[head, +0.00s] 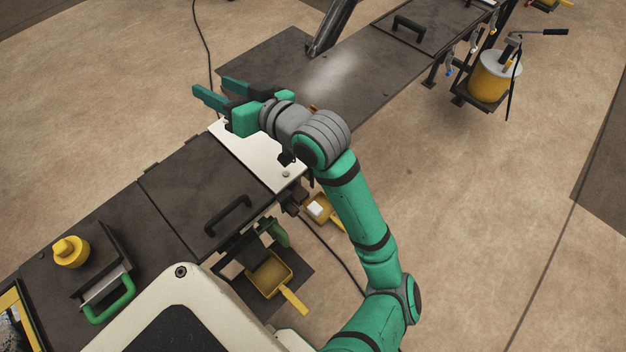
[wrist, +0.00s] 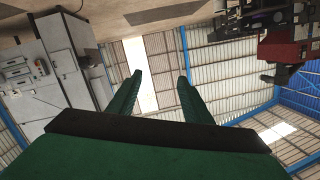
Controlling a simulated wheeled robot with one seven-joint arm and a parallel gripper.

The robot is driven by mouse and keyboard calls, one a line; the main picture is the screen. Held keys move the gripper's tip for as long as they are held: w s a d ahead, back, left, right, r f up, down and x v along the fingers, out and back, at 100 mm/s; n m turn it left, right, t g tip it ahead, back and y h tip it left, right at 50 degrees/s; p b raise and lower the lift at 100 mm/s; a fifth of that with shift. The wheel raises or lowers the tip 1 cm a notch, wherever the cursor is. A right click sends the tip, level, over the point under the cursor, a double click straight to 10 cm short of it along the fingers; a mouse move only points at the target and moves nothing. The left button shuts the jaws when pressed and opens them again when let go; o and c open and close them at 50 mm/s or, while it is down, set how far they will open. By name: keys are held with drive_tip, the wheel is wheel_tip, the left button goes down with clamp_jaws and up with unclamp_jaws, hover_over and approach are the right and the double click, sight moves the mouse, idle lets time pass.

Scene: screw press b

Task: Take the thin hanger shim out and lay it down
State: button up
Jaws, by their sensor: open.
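My gripper (head: 208,94) is open and empty in the head view, held above the long dark bench and pointing to the upper left. In the wrist view its two green fingers (wrist: 157,92) stand apart with nothing between them. That view looks out level or upward, at the hall roof and walls. I cannot pick out the thin hanger shim in either view. A white plate (head: 228,133) on the bench lies partly hidden under my gripper and forearm.
The dark bench (head: 345,85) runs diagonally, with black handles (head: 228,215) on its covers. A yellow knobbed part (head: 70,251) and a green-handled tool (head: 112,298) lie at lower left. A yellow scoop-like tray (head: 270,276) hangs beside the bench. A yellow-and-grey bucket (head: 490,76) stands at upper right.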

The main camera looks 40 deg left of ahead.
sight(314, 206)
drive_tip(key=d+f+n+h, duration=0.1)
drive_tip(key=d+f+h, duration=0.3)
drive_tip(key=d+f+n+h, duration=0.1)
drive_tip(key=d+f+h, duration=0.3)
drive_tip(key=f, duration=0.1)
drive_tip(key=d+f+n+h, duration=0.1)
drive_tip(key=d+f+h, duration=0.3)
drive_tip(key=f, duration=0.1)
drive_tip(key=shift+s+f, duration=0.1)
drive_tip(key=shift+s, duration=0.1)
drive_tip(key=w+d+f+h, duration=0.2)
drive_tip(key=w+d+h, duration=0.15)
drive_tip(key=d, duration=0.65)
drive_tip(key=shift+t+h, duration=0.3)
drive_tip(key=shift+h, duration=0.15)
drive_tip(key=f, duration=1)
drive_tip(key=shift+s+a+f, duration=0.15)
drive_tip(key=shift+s+f, duration=0.05)
drive_tip(key=shift+f, duration=0.05)
drive_tip(key=shift+c, duration=0.3)
